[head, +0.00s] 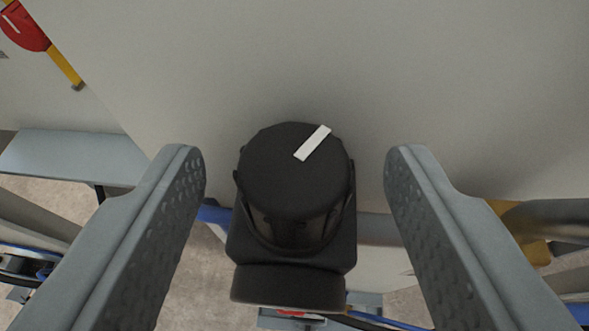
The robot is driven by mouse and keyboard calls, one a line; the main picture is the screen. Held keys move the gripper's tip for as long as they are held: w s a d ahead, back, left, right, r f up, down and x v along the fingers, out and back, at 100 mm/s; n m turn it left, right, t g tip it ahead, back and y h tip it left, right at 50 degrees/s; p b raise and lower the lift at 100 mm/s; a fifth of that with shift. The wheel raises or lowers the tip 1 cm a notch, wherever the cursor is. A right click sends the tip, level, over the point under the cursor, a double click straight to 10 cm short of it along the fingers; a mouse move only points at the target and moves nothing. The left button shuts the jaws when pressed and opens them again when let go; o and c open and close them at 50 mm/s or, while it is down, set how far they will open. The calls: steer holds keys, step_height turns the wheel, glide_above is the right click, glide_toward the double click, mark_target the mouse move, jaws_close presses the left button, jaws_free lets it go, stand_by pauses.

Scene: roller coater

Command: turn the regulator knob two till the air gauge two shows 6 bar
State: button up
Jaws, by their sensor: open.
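A black regulator knob (285,185) with a white pointer mark is in the middle of the head view. The mark points to the upper right. The knob sits on a black regulator body (290,283) below it in the picture. My gripper (295,175) is open, with one grey dimpled finger on each side of the knob. There is a clear gap between the knob and each finger in the picture, and neither appears to touch it. No air gauge is in view, so its reading cannot be seen. I cannot tell the knob's number.
A pale panel (300,60) fills the top. A red and yellow rotary switch or handle (28,28) is at the top left. A blue hose (215,214) runs left of the regulator. A grey pipe with a yellow part (535,220) is at the right. Floor shows below.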

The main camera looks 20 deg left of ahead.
steer(key=c, duration=1)
steer(key=shift+o, duration=0.2)
steer(key=shift+s+a+m+t+h, duration=0.1)
steer(key=shift+a+m+t+h, duration=0.15)
steer(key=shift+m+h, duration=0.7)
steer(key=shift+a+m+h, duration=0.15)
steer(key=shift+m+h, duration=0.6)
steer(key=shift+h, duration=0.2)
steer(key=shift+a+m+h, duration=0.25)
steer(key=shift+m+h, duration=1.15)
steer(key=shift+h, duration=0.3)
steer(key=shift+m+h, duration=0.3)
